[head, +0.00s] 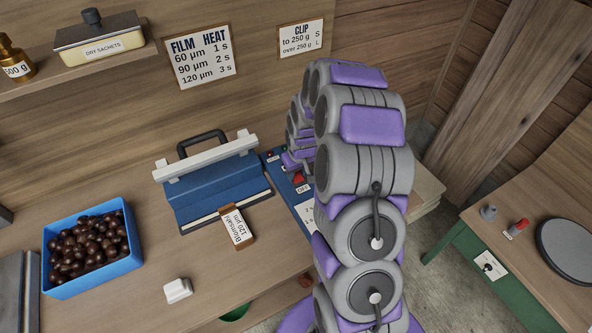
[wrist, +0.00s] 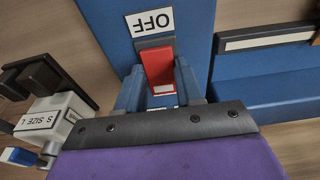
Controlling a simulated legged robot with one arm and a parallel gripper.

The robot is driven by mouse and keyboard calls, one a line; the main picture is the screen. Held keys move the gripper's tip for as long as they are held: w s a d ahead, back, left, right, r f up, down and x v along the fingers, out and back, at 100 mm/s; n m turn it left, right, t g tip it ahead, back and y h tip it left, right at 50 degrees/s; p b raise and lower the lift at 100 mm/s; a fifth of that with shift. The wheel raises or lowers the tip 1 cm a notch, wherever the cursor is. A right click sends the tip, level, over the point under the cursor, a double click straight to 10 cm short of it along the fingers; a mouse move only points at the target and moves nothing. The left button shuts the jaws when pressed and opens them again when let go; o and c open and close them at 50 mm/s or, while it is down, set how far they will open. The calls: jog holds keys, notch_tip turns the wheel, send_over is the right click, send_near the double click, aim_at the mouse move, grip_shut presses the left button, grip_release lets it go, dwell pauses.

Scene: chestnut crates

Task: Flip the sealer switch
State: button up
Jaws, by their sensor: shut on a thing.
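The red sealer switch (wrist: 160,68) stands on a blue control box (wrist: 95,15), beside a white OFF label (wrist: 149,21) that reads upside down in the wrist view. My gripper (wrist: 160,88) has a finger on each side of the switch and is shut on it. In the head view, the red switch (head: 298,179) shows just left of my arm above the OFF label (head: 303,189). My gripper (head: 291,162) is partly hidden by my arm there. The blue sealer (head: 215,190) with white bars and a black handle stands to the left of the box.
A brown block labelled Blütenhain, 120 µm (head: 237,228) lies before the sealer. A blue crate of chestnuts (head: 95,285) and a small white object (head: 177,290) are further left. A device marked S SIZE L (wrist: 55,120) is close on the left in the wrist view.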

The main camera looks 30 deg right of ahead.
dwell(0.3)
jog(key=o, duration=1)
jog(key=shift+o, duration=0.2)
jog(key=s+r+p, duration=0.1)
jog(key=s+r, duration=0.1)
jog(key=r, duration=0.6)
jog(key=s+r+p, duration=0.1)
jog(key=r, duration=0.8)
jog(key=shift+s, duration=0.35)
jog(key=shift+d, duration=0.1)
